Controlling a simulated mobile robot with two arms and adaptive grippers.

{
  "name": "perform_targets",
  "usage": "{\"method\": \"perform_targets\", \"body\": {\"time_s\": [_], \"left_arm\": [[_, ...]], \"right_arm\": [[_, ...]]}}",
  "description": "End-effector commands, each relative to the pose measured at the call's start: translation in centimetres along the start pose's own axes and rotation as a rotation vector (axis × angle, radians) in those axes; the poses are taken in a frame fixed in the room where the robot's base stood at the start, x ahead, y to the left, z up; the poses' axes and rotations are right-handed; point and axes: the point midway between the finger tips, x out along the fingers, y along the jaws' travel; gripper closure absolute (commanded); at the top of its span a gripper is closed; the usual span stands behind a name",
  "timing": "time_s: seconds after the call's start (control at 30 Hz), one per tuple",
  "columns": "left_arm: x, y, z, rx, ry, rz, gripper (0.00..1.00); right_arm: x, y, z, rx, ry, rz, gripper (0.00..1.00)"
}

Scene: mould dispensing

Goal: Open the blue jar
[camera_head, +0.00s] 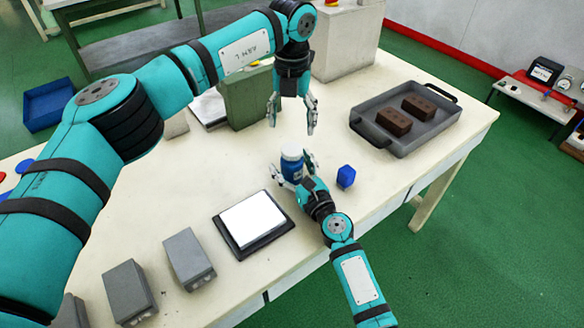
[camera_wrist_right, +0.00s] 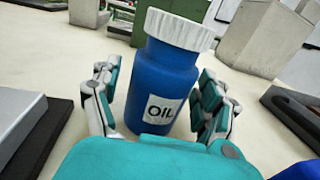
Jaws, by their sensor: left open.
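The blue jar (camera_head: 292,164) stands upright on the cream table, with a white lid on top. In the right wrist view the jar (camera_wrist_right: 162,80) carries a white label reading "OIL". My right gripper (camera_head: 294,168) has one finger on each side of the jar's body. Its fingers (camera_wrist_right: 160,105) are close to the jar, but I cannot tell whether both touch it. My left gripper (camera_head: 292,115) is open and empty, pointing down above the table, higher than the jar and apart from its lid.
A small blue block (camera_head: 346,177) lies right of the jar. A black-framed white plate (camera_head: 253,221) lies nearer me. A grey tray (camera_head: 407,148) with two brown blocks is at the right. A green block (camera_head: 246,98) stands behind. Grey boxes (camera_head: 188,260) line the front left.

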Motion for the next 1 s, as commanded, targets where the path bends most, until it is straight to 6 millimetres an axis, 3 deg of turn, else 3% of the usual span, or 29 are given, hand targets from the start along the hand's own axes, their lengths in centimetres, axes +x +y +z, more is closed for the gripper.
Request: {"method": "perform_targets", "body": {"time_s": [0.07, 0.53, 0.77, 0.87, 1.0], "left_arm": [[0.0, 0.0, 0.0, 0.0, 0.0, 0.0, 0.33], [0.0, 0.0, 0.0, 0.0, 0.0, 0.0, 0.33], [0.0, 0.0, 0.0, 0.048, 0.0, 0.0, 0.33], [0.0, -0.01, -0.01, 0.168, 0.0, 0.0, 0.33], [0.0, -0.01, -0.01, 0.46, 0.0, 0.0, 0.33]], "right_arm": [[-0.02, 0.0, 0.0, 0.0, 0.0, 0.0, 0.36], [-0.04, -0.02, -0.01, 0.0, 0.0, 0.0, 0.98], [-0.04, -0.02, -0.02, -0.001, 0.0, 0.0, 1.0], [-0.04, -0.02, -0.02, -0.001, 0.0, 0.0, 1.0], [-0.04, -0.02, -0.02, 0.0, 0.0, 0.0, 1.0]]}}
